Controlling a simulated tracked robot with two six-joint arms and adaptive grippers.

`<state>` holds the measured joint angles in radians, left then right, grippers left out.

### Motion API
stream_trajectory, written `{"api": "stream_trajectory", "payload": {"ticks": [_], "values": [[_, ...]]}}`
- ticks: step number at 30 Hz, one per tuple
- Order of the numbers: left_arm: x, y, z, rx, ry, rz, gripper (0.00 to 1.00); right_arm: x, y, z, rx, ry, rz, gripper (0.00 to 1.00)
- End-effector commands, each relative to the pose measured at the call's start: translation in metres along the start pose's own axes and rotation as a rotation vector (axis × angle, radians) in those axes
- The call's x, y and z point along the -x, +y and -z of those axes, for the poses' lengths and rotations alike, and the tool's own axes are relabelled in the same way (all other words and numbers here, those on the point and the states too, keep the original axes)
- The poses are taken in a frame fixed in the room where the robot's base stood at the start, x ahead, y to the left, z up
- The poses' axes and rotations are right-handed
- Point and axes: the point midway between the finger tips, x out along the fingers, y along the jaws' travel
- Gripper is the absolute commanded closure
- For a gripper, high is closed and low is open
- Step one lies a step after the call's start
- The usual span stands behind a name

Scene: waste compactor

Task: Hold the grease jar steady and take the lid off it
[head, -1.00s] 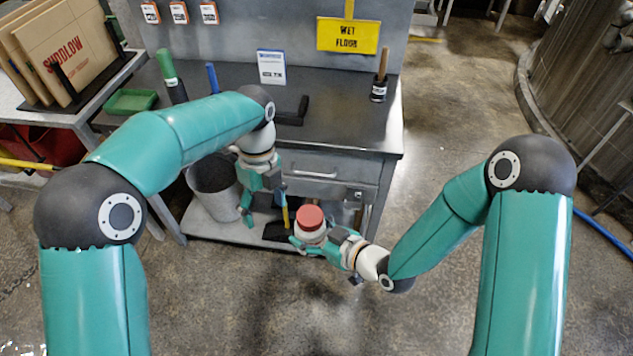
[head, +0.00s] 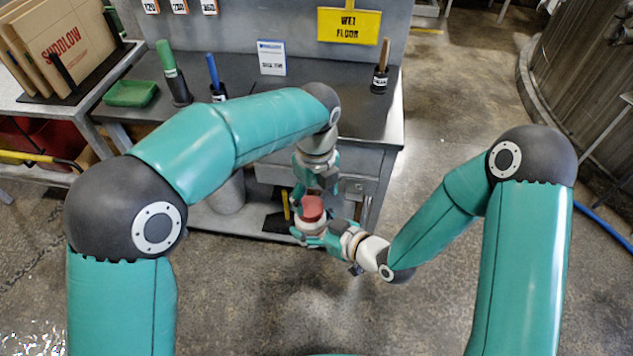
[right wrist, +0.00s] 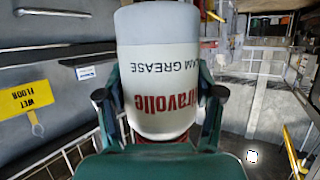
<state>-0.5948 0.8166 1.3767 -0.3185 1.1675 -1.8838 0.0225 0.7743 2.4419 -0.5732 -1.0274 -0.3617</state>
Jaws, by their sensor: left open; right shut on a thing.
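The grease jar (head: 309,227) is white with a red lid (head: 312,207), held in the air in front of the workbench. My right gripper (head: 313,236) is shut on the jar body from the right.
The workbench (head: 240,98) behind carries a green-handled tool (head: 172,70), a blue-handled tool (head: 214,75), a white card (head: 271,58) and a wooden-handled tool (head: 382,65). A grey bin (head: 228,196) stands on the lower shelf.

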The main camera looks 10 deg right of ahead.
Motion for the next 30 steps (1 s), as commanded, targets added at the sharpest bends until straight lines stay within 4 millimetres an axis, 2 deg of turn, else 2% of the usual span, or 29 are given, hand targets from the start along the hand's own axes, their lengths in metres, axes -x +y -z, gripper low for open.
{"api": "stream_trajectory", "payload": {"ticks": [6,14,15,24,29,30], "values": [[-0.015,0.000,0.000,0.001,0.001,0.000,0.23,0.000,0.000,0.001,0.001,0.004,-0.001,1.00],[-0.017,0.000,0.000,0.000,0.000,0.001,0.23,0.000,0.000,0.002,0.004,0.007,0.000,1.00],[-0.017,0.000,0.000,0.000,0.000,0.001,0.19,0.000,0.000,0.003,0.004,0.007,0.001,1.00],[-0.017,-0.001,0.000,0.000,0.001,0.003,0.69,0.000,-0.001,0.004,0.008,0.010,0.004,1.00],[-0.018,-0.001,0.001,-0.001,0.002,0.001,0.86,0.000,-0.002,0.005,0.010,0.012,0.005,1.00],[-0.019,-0.001,0.001,-0.001,0.003,0.001,0.96,0.000,-0.002,0.005,0.011,0.012,0.005,1.00]]}}
